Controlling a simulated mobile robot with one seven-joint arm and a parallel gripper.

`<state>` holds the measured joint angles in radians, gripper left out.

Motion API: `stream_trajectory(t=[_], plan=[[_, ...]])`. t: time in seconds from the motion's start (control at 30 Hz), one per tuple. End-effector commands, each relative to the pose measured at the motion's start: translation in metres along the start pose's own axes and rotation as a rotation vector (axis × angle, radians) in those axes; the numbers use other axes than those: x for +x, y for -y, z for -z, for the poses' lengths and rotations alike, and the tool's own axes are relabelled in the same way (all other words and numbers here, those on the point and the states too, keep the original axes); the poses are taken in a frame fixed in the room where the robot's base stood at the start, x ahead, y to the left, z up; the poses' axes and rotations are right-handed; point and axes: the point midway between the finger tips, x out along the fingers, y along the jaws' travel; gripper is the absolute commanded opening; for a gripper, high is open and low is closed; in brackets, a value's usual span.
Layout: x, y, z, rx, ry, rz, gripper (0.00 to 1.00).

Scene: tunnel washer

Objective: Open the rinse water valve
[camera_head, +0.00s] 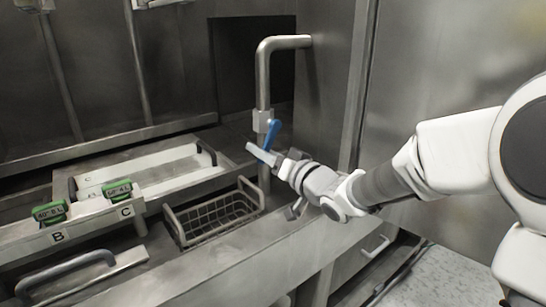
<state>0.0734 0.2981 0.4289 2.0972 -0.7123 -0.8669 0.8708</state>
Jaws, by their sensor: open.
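A blue valve lever (271,136) sits on a vertical steel pipe (263,85) that bends at the top into the steel side wall. The lever is tilted, its upper end leaning right. My gripper (262,152) is open at the lever, its pale fingers across the lever's lower part. I cannot tell whether the fingers touch the lever or straddle it. The lower part of the lever and the valve body are partly hidden behind the gripper. No label on the valve is readable.
A wire basket (212,215) stands below the pipe. A steel front rail (210,265) runs below my arm. A handle (375,246) is on the front panel. Speckled floor (450,275) is clear at right.

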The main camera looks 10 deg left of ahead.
Motion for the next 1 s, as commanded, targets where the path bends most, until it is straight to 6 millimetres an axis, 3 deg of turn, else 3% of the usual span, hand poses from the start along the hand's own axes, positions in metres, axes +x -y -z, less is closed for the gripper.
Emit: stream_trajectory(t=[0.23,0.7,1.0], plan=[[-0.031,0.000,0.002,0.000,-0.001,-0.004,0.57],[-0.142,0.000,0.002,0.000,-0.001,-0.005,0.57],[-0.172,0.000,0.001,0.000,-0.001,-0.001,0.57]])
